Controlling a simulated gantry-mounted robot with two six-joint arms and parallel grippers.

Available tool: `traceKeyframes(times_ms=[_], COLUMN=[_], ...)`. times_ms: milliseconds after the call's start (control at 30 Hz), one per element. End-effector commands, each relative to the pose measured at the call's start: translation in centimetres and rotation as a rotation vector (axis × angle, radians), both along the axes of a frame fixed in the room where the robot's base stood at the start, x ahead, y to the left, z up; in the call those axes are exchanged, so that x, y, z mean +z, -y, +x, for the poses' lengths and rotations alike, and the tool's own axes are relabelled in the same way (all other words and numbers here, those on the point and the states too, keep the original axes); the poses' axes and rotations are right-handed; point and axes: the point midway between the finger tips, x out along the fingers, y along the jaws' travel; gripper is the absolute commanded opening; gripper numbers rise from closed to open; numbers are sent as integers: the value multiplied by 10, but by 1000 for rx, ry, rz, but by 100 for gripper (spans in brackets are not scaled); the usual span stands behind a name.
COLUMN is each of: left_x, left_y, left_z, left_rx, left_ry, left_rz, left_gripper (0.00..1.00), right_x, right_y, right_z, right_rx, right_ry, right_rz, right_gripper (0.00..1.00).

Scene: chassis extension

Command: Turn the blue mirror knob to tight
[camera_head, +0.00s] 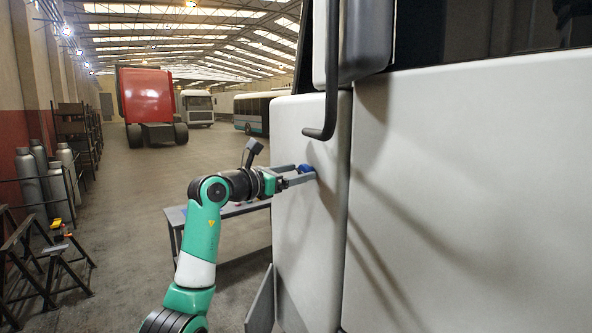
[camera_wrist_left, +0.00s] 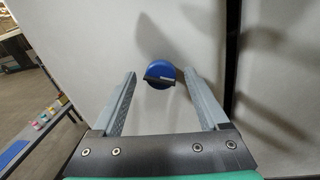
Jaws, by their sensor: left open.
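The blue mirror knob (camera_head: 306,170) sits on the white vehicle panel (camera_head: 300,240), below the black mirror arm (camera_head: 331,100). In the left wrist view the round blue knob (camera_wrist_left: 160,74) shows a dark bar with a pale mark across its lower part. My left gripper (camera_head: 300,176) is at the knob. Its open fingers (camera_wrist_left: 160,88) stand on either side of the knob, with visible gaps in the wrist view. The fingers appear apart from the knob. My right gripper is not in view.
A grey table (camera_head: 232,211) with small coloured items (camera_wrist_left: 40,120) stands behind and left of the panel. The mirror housing (camera_head: 362,40) hangs above. Gas cylinders (camera_head: 30,178) and a black stand (camera_head: 60,265) are at the left. The floor between is clear.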

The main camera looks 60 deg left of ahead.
Motion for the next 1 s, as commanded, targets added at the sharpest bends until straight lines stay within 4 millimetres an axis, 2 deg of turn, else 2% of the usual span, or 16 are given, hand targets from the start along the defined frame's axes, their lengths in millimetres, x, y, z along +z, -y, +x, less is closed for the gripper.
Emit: traceKeyframes(times_ms=[67, 100, 500, 767, 1000], left_x=[0, 0, 0, 0, 0], left_y=[0, 0, 0, 1, 1], left_z=[0, 0, 0, 0, 0], left_rx=[0, 0, -1, -1, -2], left_ry=[0, 0, 1, -1, -16], left_rz=[0, 0, -1, 9, 86], left_gripper=[77, 74, 2, 0, 0], right_x=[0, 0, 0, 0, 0], right_y=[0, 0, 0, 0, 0], right_z=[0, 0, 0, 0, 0], right_rx=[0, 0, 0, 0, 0], right_ry=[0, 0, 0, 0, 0], right_rz=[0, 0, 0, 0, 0], right_gripper=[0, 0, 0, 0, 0])
